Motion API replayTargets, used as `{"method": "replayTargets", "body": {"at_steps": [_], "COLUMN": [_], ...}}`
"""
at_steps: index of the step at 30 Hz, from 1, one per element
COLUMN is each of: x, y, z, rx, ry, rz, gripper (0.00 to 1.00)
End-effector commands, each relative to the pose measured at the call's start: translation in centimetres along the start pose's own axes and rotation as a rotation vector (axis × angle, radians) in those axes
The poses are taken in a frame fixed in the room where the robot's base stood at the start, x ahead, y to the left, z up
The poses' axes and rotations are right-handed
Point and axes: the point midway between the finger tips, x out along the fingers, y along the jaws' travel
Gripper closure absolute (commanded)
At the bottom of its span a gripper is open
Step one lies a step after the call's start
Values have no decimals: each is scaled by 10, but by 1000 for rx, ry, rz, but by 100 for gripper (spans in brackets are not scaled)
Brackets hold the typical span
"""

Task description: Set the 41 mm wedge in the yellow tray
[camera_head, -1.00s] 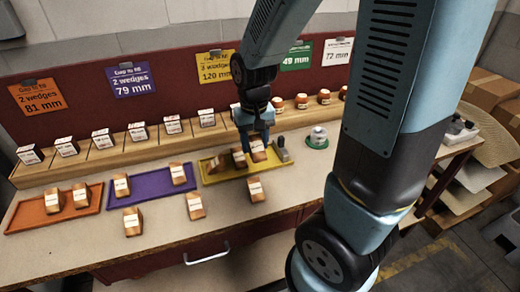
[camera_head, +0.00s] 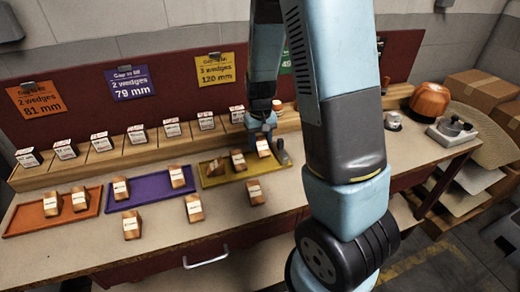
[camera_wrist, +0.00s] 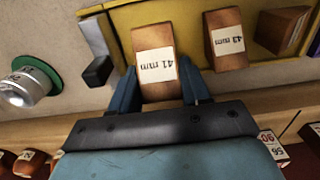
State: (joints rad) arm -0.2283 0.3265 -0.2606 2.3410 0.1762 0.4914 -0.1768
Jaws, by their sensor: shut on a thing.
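The 41 mm wedge (camera_wrist: 155,45) is a wooden block with a white label. My gripper (camera_wrist: 158,70) is shut on it, one finger on each side. In the head view the wedge (camera_head: 263,147) is at the right part of the yellow tray (camera_head: 224,180), under my gripper (camera_head: 262,128). Whether its underside touches the tray floor, I cannot tell.
A metal weight (camera_wrist: 18,88) sits on a green disc. Loose wedges (camera_head: 255,191) stand in front of the trays. Purple (camera_head: 150,190) and orange (camera_head: 30,222) trays hold wedges. A wedge rack runs behind.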

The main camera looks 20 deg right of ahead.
Motion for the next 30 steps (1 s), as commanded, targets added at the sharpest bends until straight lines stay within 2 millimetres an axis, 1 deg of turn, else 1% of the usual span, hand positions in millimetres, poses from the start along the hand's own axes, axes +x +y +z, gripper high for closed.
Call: {"method": "replayTargets", "body": {"at_steps": [7, 12, 15, 26, 27, 30], "x": [10, 31, 38, 41, 40, 40], "y": [5, 4, 4, 4, 4, 4], "z": [-7, -6, -6, -6, -6, -6], "rx": [1, 0, 2, 1, 1, 1], "ry": [-2, -2, -2, 0, 1, 1], "rz": [1, 1, 0, 0, 0, 0], "gripper": [84, 84, 84, 84, 50, 40]}}
